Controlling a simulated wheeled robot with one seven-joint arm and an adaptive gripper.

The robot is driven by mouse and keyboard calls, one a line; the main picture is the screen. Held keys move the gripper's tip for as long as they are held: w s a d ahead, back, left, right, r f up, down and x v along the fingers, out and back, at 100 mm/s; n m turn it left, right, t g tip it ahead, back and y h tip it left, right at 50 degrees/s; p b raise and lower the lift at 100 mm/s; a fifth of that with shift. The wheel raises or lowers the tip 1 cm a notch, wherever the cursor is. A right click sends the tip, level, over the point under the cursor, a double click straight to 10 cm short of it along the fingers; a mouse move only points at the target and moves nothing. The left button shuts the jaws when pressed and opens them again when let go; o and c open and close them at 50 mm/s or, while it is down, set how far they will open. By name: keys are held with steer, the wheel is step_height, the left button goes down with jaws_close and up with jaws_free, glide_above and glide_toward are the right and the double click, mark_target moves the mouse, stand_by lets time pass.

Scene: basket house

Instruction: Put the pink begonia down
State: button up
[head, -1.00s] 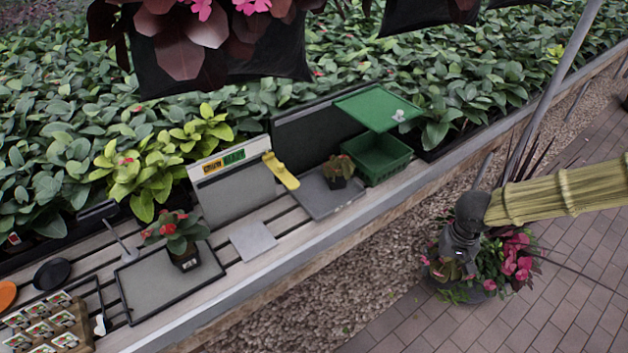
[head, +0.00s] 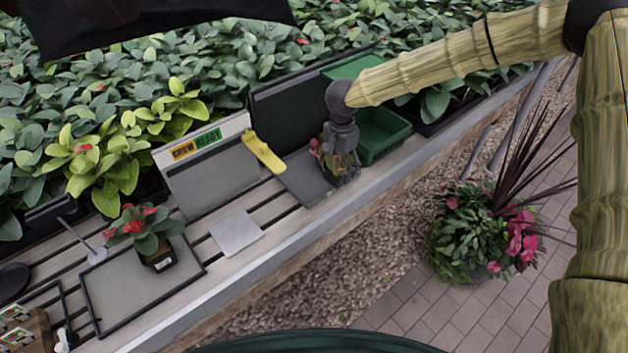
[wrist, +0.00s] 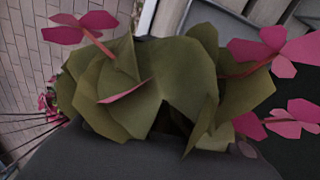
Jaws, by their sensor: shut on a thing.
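My gripper (head: 341,135) is over the grey tray (head: 307,181), beside the green basket. It is shut on the pink begonia (head: 343,165), whose leaves show just under the gripper. In the wrist view the begonia (wrist: 170,85) fills the middle, with broad olive-green leaves and pink flowers. The dark gripper body covers the bottom of that view. The begonia's pot and the fingertips are hidden. I cannot tell whether the pot touches the tray.
The green basket (head: 384,137) stands close on the right. A yellow tool (head: 263,152) leans by the sign panel (head: 207,168). A red-flowered potted plant (head: 148,235) stands on a framed tray (head: 105,297). A flat grey plate (head: 236,232) lies clear. A floor planter (head: 485,240) stands right.

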steer(key=w+a+r+m+b, duration=0.1)
steer(key=w+a+m+b, duration=0.5)
steer(key=w+a+m, duration=0.3)
steer(key=p, duration=0.2)
glide_above(302, 179)
steer(key=shift+m, duration=0.3)
steer(key=shift+f, duration=4.6)
steer(key=o, duration=1.1)
steer(key=shift+f, duration=0.1)
steer(key=shift+o, duration=0.3)
step_height(302, 179, up, 12)
steer(key=b, duration=0.2)
